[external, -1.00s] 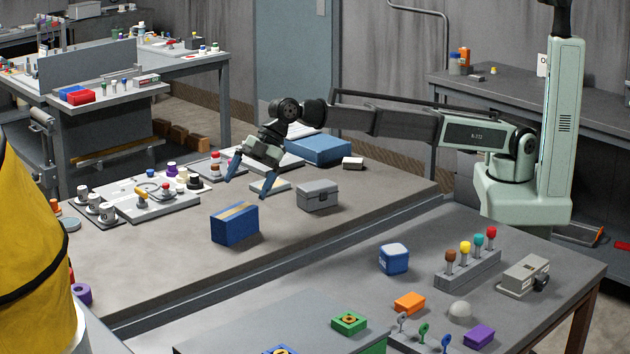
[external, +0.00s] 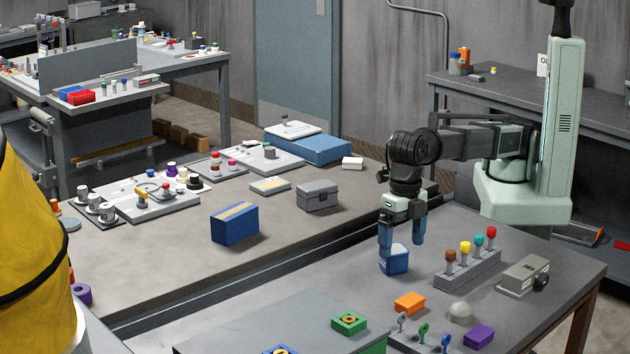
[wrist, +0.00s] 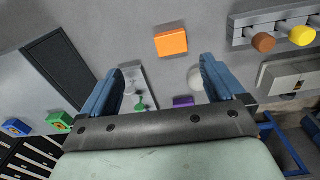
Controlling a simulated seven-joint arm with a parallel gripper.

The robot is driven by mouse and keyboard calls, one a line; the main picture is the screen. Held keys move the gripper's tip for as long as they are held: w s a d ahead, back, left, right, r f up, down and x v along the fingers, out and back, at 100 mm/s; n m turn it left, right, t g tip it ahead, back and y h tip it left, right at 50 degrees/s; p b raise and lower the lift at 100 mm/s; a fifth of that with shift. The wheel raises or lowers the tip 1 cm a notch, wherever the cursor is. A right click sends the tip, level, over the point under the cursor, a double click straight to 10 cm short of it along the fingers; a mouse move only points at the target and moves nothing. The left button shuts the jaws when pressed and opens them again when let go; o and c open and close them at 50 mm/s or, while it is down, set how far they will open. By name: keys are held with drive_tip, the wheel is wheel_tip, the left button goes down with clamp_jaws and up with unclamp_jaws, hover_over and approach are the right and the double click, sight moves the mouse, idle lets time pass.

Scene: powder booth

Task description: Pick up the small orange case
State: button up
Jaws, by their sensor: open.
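The small orange case (external: 409,303) lies on the front grey table in the external view. In the wrist view the orange case (wrist: 171,43) lies beyond the fingertips, roughly centred between them and apart from them. My gripper (external: 403,252) is open with its blue fingers pointing down, above the table and behind the orange case. In the wrist view my gripper (wrist: 160,80) has nothing between its fingers.
A rack with coloured knobs (external: 467,268) stands right of my gripper, with a grey device (external: 523,276) beyond it. A grey dome (external: 460,311), a purple block (external: 480,337) and upright keys (external: 424,333) stand near the orange case. A green block (external: 349,322) lies to its left.

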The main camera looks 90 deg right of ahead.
sight(410, 299)
drive_tip(key=shift+n+h, duration=0.3)
drive_tip(key=shift+n, duration=0.1)
drive_tip(key=s+f, duration=0.1)
drive_tip(key=f, duration=0.8)
drive_tip(key=s+a+f, duration=0.1)
drive_tip(key=f, duration=0.3)
drive_tip(key=shift+s+f, duration=0.35)
drive_tip(key=shift+c, duration=0.4)
drive_tip(key=c, duration=1.1)
drive_tip(key=shift+r, duration=0.1)
